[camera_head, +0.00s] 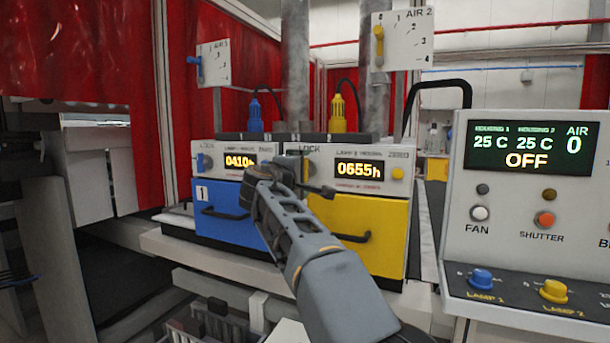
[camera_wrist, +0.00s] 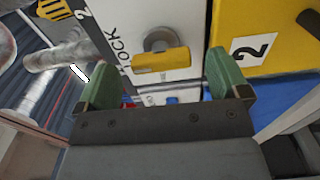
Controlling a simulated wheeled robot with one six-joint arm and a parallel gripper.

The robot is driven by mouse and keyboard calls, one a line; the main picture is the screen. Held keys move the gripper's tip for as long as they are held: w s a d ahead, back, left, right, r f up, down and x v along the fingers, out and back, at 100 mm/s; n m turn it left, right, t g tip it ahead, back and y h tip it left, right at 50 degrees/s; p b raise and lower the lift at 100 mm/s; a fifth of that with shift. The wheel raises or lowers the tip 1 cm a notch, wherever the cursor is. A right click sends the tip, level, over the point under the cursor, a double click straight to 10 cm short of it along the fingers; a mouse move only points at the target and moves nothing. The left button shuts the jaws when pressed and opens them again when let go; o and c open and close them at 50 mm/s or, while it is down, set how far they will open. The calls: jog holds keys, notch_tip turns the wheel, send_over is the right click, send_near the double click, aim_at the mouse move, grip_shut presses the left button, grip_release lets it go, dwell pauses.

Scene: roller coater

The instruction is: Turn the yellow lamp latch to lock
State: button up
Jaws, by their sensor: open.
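The yellow lamp latch (camera_wrist: 160,60) is a yellow bar on a round grey pivot, set in a white panel beside the printed word LOCK. In the wrist view the bar lies roughly crosswise between my fingertips. My gripper (camera_wrist: 160,82) is open, with one green finger pad to each side of the latch and visible gaps on both sides. In the head view my gripper (camera_head: 298,180) is in front of the left part of the yellow lamp housing (camera_head: 385,225) and mostly hides the latch. The display (camera_head: 359,170) above the housing reads 0655h.
A blue lamp housing (camera_head: 212,220) with its own blue latch (camera_head: 204,162) stands directly left. A black handle (camera_head: 352,237) sticks out of the yellow front. A control panel (camera_head: 530,200) stands at the right. Cable plugs (camera_head: 338,118) rise above the housings.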

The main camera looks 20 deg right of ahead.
jog(key=b+v, duration=0.1)
jog(key=v, duration=0.9)
jog(key=shift+s+a, duration=0.2)
jog(key=shift+a, duration=0.1)
jog(key=s+a+f+m+g+y+p, duration=0.15)
jog(key=f+y, duration=0.25)
jog(key=f, duration=0.6)
jog(key=s+a+f+g+y+p, duration=0.1)
jog(key=s+f+g+y+p, duration=0.2)
jog(key=f, duration=0.6)
jog(key=s+f+m+g+y+p, duration=0.2)
jog(key=s+p, duration=0.3)
jog(key=s, duration=0.3)
jog(key=s+f+m+g+y+p, duration=0.2)
jog(key=s+f+m+y+p, duration=0.2)
jog(key=s, duration=0.4)
jog(key=shift+a+m+p, duration=0.35)
jog(key=shift+a+p, duration=0.05)
jog(key=shift+p, duration=0.35)
jog(key=shift+d+r, duration=0.15)
jog(key=shift+c, duration=0.2)
